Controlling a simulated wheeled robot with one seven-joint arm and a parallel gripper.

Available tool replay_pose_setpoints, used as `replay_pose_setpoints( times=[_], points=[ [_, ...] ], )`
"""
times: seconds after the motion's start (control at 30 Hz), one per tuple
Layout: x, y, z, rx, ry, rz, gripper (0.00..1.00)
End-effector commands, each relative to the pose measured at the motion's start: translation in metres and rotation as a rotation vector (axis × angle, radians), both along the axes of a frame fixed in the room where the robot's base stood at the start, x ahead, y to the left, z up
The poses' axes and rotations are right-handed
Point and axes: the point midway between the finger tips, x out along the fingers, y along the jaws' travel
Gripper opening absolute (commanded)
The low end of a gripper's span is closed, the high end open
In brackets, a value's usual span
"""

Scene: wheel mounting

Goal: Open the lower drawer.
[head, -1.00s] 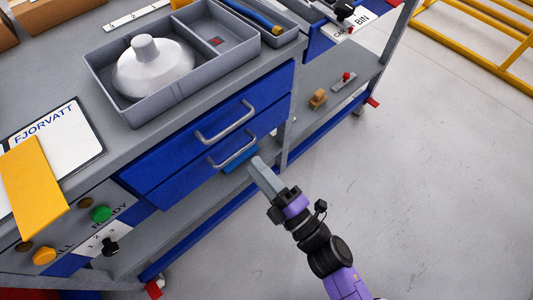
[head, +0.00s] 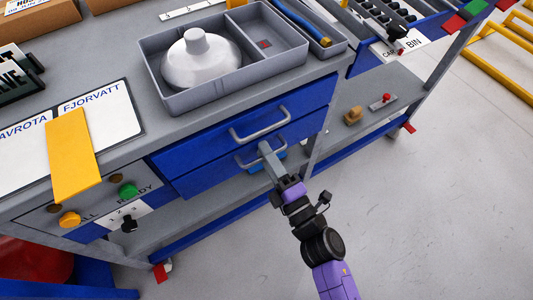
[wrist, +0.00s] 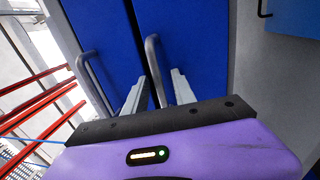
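The lower drawer (head: 203,178) has a blue front and looks shut, under the upper blue drawer (head: 186,155). Its grey bar handle (head: 244,163) is partly hidden by my gripper (head: 265,148) in the head view. In the wrist view, the lower drawer (wrist: 190,40) is on the right, and its handle (wrist: 152,55) runs between the two grey fingers of my gripper (wrist: 157,88). The fingers are apart, one on each side of the handle. I cannot tell whether either touches it. The upper handle (wrist: 92,75) lies outside the fingers, to the left.
The bench top holds a grey tray (head: 178,104) with a white domed part (head: 200,62). Open floor (head: 430,220) lies to the right and front.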

Motion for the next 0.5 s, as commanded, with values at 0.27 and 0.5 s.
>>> replay_pose_setpoints(
  times=[0.27, 0.5],
  points=[
    [-0.0001, -0.0001, 0.0001, 0.0, 0.0, 0.0, 0.12],
    [-0.0001, -0.0002, 0.0001, 0.0, 0.0, 0.0, 0.0]
  ],
)
